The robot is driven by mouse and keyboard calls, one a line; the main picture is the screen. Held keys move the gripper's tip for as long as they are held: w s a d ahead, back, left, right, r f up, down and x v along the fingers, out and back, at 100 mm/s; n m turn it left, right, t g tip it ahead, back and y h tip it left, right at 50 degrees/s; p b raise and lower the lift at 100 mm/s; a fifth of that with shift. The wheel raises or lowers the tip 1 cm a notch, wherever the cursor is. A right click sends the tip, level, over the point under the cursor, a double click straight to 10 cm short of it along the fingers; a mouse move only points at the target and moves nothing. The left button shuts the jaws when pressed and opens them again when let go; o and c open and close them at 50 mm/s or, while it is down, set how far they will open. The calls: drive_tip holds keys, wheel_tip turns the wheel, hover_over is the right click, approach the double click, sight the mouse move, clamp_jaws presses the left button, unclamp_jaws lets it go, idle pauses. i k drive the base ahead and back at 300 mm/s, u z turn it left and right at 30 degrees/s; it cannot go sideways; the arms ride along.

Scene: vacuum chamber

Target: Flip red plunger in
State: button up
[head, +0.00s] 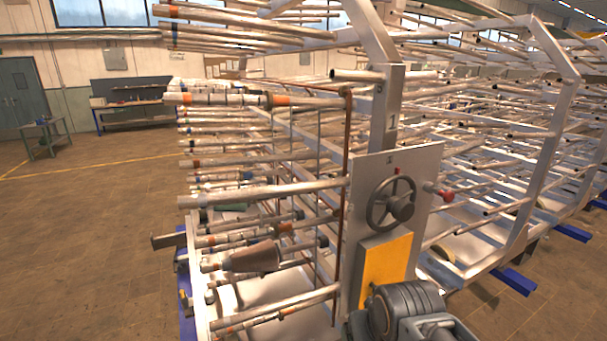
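The red plunger (445,195) is a small round red knob on a short stem. It sticks out to the right beside the upper right edge of a grey metal panel (425,165), next to a dark handwheel (391,203). The knob's face and stem are small in the picture, so how far it is pushed in is hard to tell. Nothing touches it. My gripper's fingers do not show in the head view.
A yellow plate (386,263) sits under the handwheel. Many long metal tubes jut out left of the panel, one with a brown cone (255,257). Slanted frame posts (541,150) and more tubes stand at right. Open brown floor (80,240) lies at left.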

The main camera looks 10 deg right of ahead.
sight(449, 196)
drive_tip(key=z, duration=0.2)
drive_tip(key=i, duration=0.3)
drive_tip(key=z, duration=0.55)
